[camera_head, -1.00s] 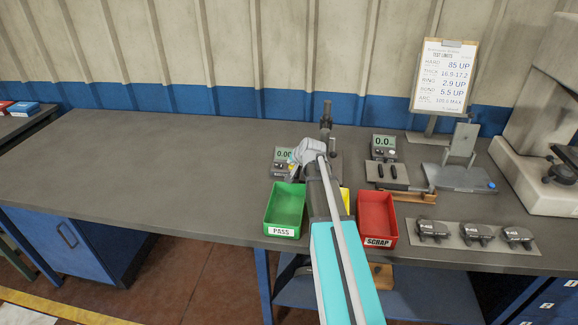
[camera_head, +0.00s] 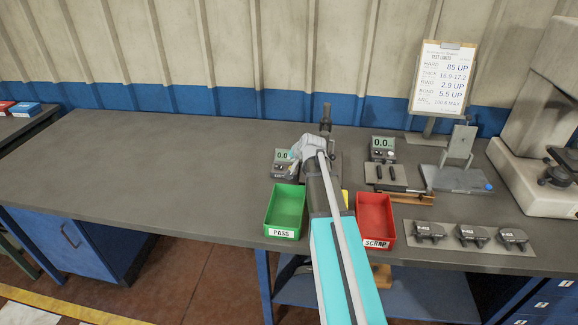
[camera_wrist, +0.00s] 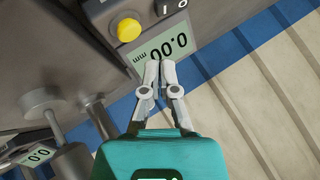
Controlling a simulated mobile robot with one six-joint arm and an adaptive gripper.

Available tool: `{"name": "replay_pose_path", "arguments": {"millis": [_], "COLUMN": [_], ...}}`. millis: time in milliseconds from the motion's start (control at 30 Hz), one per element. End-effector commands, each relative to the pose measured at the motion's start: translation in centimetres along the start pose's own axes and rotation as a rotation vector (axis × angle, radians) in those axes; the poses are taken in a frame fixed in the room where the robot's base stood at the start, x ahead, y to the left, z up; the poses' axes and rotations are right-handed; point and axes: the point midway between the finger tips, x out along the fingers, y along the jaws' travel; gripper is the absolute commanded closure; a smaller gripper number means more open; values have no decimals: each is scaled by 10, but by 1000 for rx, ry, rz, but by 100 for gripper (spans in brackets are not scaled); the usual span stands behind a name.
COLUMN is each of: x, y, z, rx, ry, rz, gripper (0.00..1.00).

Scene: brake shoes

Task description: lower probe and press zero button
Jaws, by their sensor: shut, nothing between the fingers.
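A gauge unit (camera_head: 282,170) with a lit display stands on the bench, partly hidden by my arm. In the wrist view its display (camera_wrist: 180,44) reads 0.00 mm upside down, and a yellow button (camera_wrist: 128,30) sits beside it. My gripper (camera_wrist: 160,66) is shut and empty. Its fingertips overlap the display's edge in the picture, to the right of and below the yellow button; I cannot tell if they touch the unit. A dark probe stand (camera_head: 326,113) rises behind my arm. In the wrist view a grey metal shaft (camera_wrist: 56,128) is beside the unit; the probe's tip is not clear.
A green PASS bin (camera_head: 286,207) and a red SCRAP bin (camera_head: 375,217) stand either side of my arm. A second gauge (camera_head: 383,148), a metal fixture (camera_head: 457,176) and a plate with brake shoes (camera_head: 470,236) are to the right. The left bench is clear.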

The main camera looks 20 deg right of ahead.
Motion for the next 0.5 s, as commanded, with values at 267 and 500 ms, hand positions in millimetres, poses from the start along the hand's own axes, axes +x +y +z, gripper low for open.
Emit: {"name": "replay_pose_path", "arguments": {"millis": [267,500], "x": [-17,-23], "y": [-12,-17], "z": [-12,-17], "rx": [0,0], "ry": [0,0], "rz": [0,0], "gripper": [100,100]}}
